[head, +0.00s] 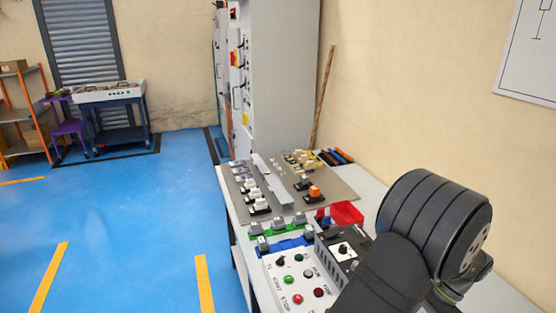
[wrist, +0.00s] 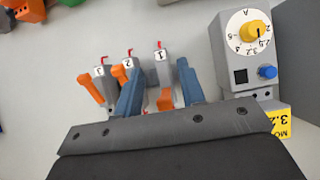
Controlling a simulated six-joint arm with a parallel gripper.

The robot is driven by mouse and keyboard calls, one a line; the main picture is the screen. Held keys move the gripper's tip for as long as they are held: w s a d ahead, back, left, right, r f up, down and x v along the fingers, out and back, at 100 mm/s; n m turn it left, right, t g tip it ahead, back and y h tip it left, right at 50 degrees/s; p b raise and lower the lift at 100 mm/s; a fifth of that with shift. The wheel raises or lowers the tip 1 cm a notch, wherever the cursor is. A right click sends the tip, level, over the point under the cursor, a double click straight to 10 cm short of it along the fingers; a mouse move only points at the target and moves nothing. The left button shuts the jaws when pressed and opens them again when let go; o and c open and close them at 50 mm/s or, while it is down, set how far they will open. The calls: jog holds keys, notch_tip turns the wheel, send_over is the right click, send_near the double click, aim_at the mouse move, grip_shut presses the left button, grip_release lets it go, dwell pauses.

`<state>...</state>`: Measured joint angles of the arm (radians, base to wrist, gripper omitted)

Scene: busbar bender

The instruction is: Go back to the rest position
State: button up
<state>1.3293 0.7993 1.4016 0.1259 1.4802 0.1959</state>
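My gripper (wrist: 160,88) shows in the wrist view as two blue fingers standing apart above a dark grey body. It is open, with nothing clamped in it. Beyond and between the fingers is a grey block marked 1 (wrist: 161,56) with a red tip. In the head view my dark arm fills the lower right, and the gripper itself is hidden or out of frame.
In the wrist view, grey blocks with orange levers (wrist: 91,88) stand left of the fingers. A grey dial box (wrist: 240,75) with a yellow knob is close on the right. In the head view, a control panel (head: 285,268) and red bin (head: 347,213) are near my arm.

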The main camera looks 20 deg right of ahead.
jog(key=shift+d+y, duration=0.45)
jog(key=shift+y, duration=0.55)
jog(key=shift+r, duration=0.1)
jog(key=shift+a, duration=0.1)
dwell(2.0)
